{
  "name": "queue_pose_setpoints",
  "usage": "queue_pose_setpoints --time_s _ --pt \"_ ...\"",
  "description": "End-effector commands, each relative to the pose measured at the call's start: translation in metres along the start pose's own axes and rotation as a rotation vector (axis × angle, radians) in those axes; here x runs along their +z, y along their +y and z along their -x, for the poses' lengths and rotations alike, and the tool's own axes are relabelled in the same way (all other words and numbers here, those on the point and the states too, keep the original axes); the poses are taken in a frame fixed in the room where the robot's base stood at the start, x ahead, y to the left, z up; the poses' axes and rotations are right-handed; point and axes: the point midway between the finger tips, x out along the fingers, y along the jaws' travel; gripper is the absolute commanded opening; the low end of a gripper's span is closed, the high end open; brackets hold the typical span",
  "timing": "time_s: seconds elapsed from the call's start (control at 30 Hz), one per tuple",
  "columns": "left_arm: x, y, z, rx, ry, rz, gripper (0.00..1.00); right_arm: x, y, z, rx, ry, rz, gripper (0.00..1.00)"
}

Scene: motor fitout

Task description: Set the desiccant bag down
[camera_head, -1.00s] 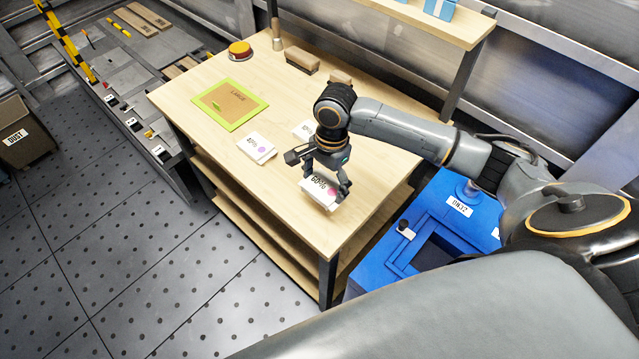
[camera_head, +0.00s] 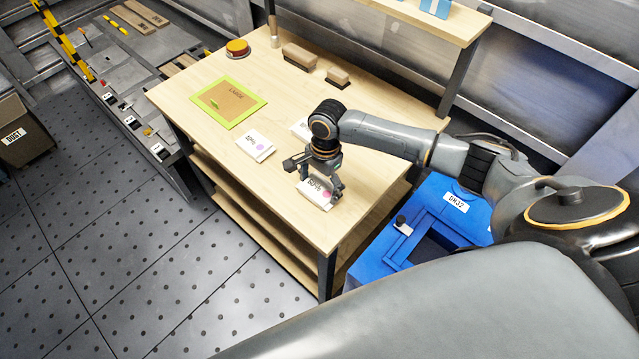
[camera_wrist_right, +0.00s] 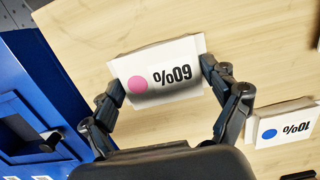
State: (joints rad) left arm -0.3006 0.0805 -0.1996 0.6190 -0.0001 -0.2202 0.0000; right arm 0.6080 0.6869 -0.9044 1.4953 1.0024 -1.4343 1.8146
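In the right wrist view the bag (camera_wrist_right: 160,75) lies across the gap between the fingertips (camera_wrist_right: 161,79), with a finger against each short end. It is at or just above the tabletop; I cannot tell whether it touches. My left gripper is not in view.
A blue case (camera_head: 425,195) stands right of the table. The table's front corner is clear.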

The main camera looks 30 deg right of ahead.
Motion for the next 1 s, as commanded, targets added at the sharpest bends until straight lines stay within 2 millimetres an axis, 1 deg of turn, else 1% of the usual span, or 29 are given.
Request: queue_pose_setpoints --time_s 0.37,0.47,0.57,0.9,1.0 --pt "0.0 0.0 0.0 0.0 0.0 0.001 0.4 0.0 0.0 0.001 0.0 0.0 -0.001 1.0" --pt "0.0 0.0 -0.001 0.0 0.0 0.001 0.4 0.0 0.0 0.004 -0.001 0.001 -0.001 1.0" --pt "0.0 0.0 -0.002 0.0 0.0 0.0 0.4 0.0 -0.001 0.017 -0.003 -0.001 -0.001 1.0" --pt "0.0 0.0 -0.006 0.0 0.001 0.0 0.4 0.0 -0.001 0.088 -0.004 0.0 0.0 1.0" --pt "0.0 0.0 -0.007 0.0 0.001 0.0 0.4 0.0 -0.001 0.104 -0.003 0.0 0.0 1.0"
